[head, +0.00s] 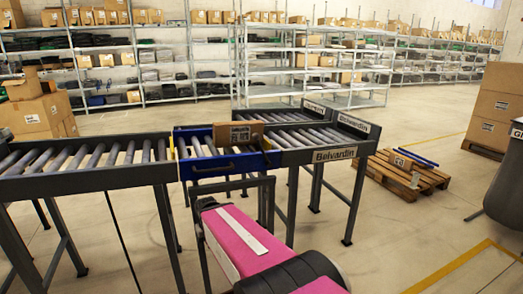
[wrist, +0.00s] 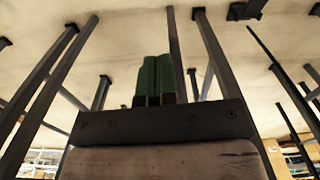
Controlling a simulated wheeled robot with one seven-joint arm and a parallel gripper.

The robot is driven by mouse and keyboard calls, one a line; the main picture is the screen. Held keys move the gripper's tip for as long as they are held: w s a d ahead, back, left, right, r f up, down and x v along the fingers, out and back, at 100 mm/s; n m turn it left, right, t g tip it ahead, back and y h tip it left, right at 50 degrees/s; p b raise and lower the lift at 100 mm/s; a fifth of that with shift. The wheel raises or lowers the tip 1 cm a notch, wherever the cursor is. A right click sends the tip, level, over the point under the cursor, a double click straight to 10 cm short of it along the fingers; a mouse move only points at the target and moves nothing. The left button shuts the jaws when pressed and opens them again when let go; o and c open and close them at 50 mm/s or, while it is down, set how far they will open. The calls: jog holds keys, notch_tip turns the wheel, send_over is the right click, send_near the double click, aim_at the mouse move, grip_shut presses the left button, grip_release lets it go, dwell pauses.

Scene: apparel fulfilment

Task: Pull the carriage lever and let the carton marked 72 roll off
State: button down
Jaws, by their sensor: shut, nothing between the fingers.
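A brown carton (head: 238,133) with a printed label sits on the blue carriage (head: 228,163), between two roller conveyors. The number on its label is too small to read. A dark handle-like bar (head: 213,167) shows on the carriage's near side; I cannot tell if it is the lever. My gripper's green fingers (wrist: 153,62) are together and empty in the wrist view, with conveyor legs and floor beyond. In the head view my pink arm reaches below the carriage, and the gripper cannot be made out there. No contact with the carriage shows.
The left roller conveyor (head: 85,177) and the right roller conveyor (head: 290,157), labelled Belvardin, flank the carriage. A wooden pallet (head: 424,181) with small items lies on the right. Stacked cartons (head: 38,112) stand far left, a grey bin (head: 506,185) far right. Some floor is open at right.

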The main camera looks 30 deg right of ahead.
jog(key=c, duration=1.2)
grip_release()
jog(key=o, duration=0.5)
jog(key=shift+w+d+r+y, duration=0.25)
jog(key=shift+y, duration=0.05)
jog(key=n+t+y, duration=0.7)
jog(key=t+y, duration=0.1)
jog(key=t, duration=0.8)
send_near(253, 136)
jog(key=w, duration=0.2)
jog(key=x, duration=0.9)
jog(key=shift+w+d+f, duration=0.15)
jog(key=shift+w+f, duration=0.2)
jog(key=shift+w, duration=0.05)
jog(key=shift+c, duration=0.4)
